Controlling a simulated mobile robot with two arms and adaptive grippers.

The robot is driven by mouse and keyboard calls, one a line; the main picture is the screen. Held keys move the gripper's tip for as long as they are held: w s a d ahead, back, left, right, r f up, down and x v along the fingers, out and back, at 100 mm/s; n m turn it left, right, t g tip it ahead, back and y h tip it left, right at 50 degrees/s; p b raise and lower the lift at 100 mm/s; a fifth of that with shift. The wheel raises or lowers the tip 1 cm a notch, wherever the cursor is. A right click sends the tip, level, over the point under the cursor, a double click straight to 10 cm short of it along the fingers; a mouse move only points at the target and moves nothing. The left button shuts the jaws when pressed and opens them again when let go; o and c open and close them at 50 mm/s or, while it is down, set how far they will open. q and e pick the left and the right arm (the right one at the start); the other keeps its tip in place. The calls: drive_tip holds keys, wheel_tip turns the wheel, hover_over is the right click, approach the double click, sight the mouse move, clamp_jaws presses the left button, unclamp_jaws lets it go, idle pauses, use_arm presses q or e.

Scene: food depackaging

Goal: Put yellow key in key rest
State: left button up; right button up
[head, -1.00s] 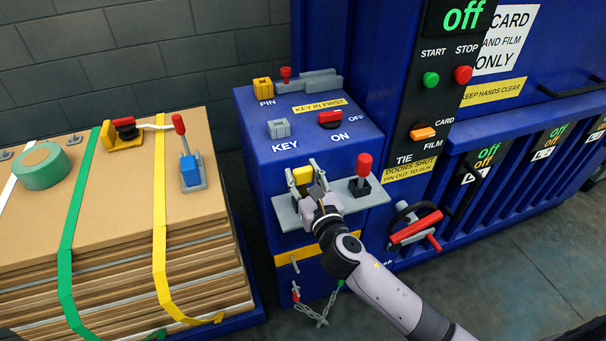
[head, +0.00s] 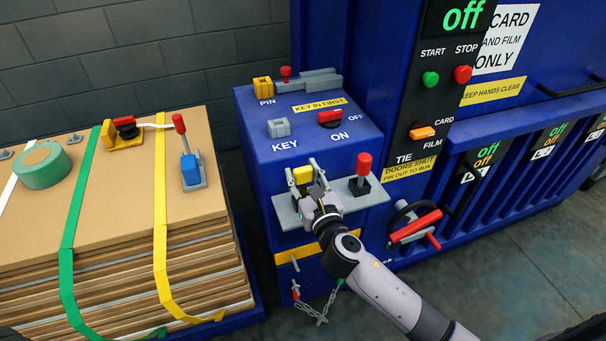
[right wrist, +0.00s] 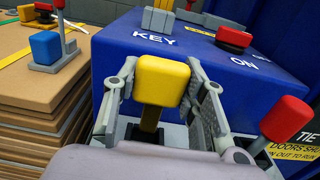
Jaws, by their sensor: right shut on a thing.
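The yellow key (head: 302,175) has a block-shaped yellow head on a dark stem. It stands upright over the grey shelf (head: 287,216) on the front of the blue cabinet. My right gripper (head: 306,178) has its fingers on both sides of the key and is shut on it. In the right wrist view, the yellow head (right wrist: 162,80) sits between the two fingers; the foot of the stem is partly hidden. A grey block (head: 278,128) beside the KEY label lies on the cabinet top, behind the key. My left gripper is not in view.
A red-knobbed lever (head: 362,170) stands on the shelf just right of my right gripper. A red switch (head: 330,118) and a yellow PIN block (head: 262,88) are on the cabinet top. A strapped cardboard bale (head: 120,200) stands to the left.

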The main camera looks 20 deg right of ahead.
sight(304, 188)
idle(0.4)
drive_tip(key=shift+f+b, duration=1.5)
drive_tip(key=shift+f, duration=0.6)
drive_tip(key=o, duration=1.2)
drive_tip(key=shift+r, duration=0.1)
drive_tip(key=s, duration=1.2)
drive_tip(key=shift+d, duration=0.25)
